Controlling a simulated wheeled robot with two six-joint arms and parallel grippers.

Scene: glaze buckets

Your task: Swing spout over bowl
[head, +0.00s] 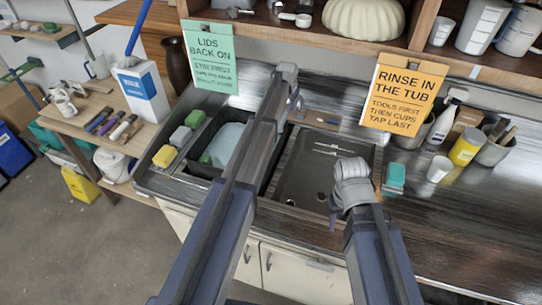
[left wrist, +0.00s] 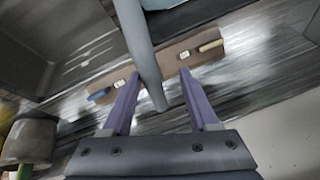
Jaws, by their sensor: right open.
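In the left wrist view a grey tube, apparently the spout (left wrist: 137,40), runs down between the two purple fingers of my left gripper (left wrist: 159,74). The fingers are apart, and I cannot tell whether either touches the tube. In the head view my left gripper (head: 293,92) is at the back of the sink, and my arm hides most of the spout there. The sink has a grey right bowl (head: 300,180) and a dark left bowl holding a pale blue-green tub (head: 222,145). My right gripper (head: 351,180) is over the right bowl's right edge; its fingers are hard to make out.
A brown strip (left wrist: 170,62) with small brushes lies behind the spout. Sponges (head: 165,156) line the sink's left rim. A teal block (head: 396,175), a white cup (head: 439,169) and a yellow container (head: 466,147) stand right.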

